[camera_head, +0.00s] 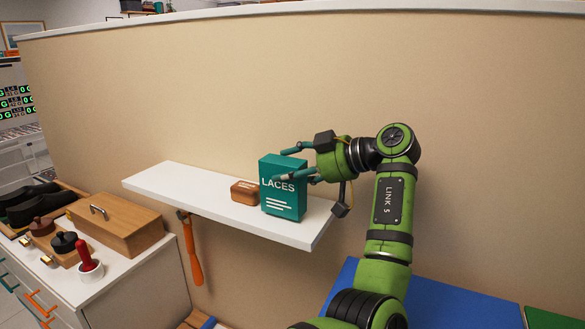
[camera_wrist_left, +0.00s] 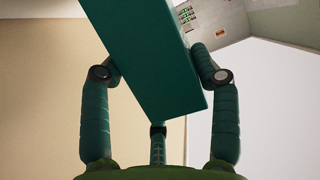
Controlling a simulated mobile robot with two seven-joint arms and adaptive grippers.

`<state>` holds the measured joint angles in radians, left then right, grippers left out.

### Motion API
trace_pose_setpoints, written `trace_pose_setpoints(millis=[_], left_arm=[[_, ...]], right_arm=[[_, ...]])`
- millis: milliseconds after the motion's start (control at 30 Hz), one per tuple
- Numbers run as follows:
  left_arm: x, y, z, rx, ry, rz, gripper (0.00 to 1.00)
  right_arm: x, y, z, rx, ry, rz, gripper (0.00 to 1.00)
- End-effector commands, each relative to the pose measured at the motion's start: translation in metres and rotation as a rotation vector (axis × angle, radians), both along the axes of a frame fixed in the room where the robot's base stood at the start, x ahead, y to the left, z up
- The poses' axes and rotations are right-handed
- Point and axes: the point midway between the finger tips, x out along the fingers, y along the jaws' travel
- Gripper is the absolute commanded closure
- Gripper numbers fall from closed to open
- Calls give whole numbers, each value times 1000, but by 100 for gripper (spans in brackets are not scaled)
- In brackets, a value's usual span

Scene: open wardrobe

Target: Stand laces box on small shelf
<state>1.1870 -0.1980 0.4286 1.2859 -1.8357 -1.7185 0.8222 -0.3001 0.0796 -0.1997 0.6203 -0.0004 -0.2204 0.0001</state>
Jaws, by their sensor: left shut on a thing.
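The teal laces box (camera_head: 283,188) is upright at the right part of the small white shelf (camera_head: 170,180), with its lettered face toward the head camera. Its base looks level with the shelf top; I cannot tell for certain whether it touches. My left gripper (camera_head: 283,165) reaches it from the right, with dark teal fingers closed on its upper part. My right gripper is in neither view.
A small brown block (camera_head: 244,192) sits on the shelf just left of the box. The shelf's left half is bare. An orange-handled tool (camera_head: 193,255) hangs below. A cabinet with a wooden box (camera_head: 115,222), shoes and a red-handled item (camera_head: 88,262) stands at left.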

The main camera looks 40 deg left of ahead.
Motion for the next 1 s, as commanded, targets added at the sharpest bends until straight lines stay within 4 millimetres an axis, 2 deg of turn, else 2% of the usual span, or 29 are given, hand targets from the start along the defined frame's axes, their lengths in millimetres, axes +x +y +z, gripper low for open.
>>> trace_pose_setpoints(millis=[33, 300, 333, 367, 767, 867, 1000], left_arm=[[0, 0, -3, 1, 1, -1, 75], [0, 0, -10, 1, -2, 1, 75], [0, 0, -10, -1, -1, 0, 26], [0, 0, -10, -1, -1, 0, 14], [1, -2, -9, 0, -1, -1, 14], [4, -10, -6, 1, -3, -2, 14], [12, -34, 3, 2, -3, -4, 14]], right_arm=[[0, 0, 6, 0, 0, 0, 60], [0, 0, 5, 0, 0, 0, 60], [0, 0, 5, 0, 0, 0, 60], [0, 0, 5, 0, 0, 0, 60], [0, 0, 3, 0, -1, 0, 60], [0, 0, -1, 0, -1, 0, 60], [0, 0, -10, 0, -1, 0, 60]])
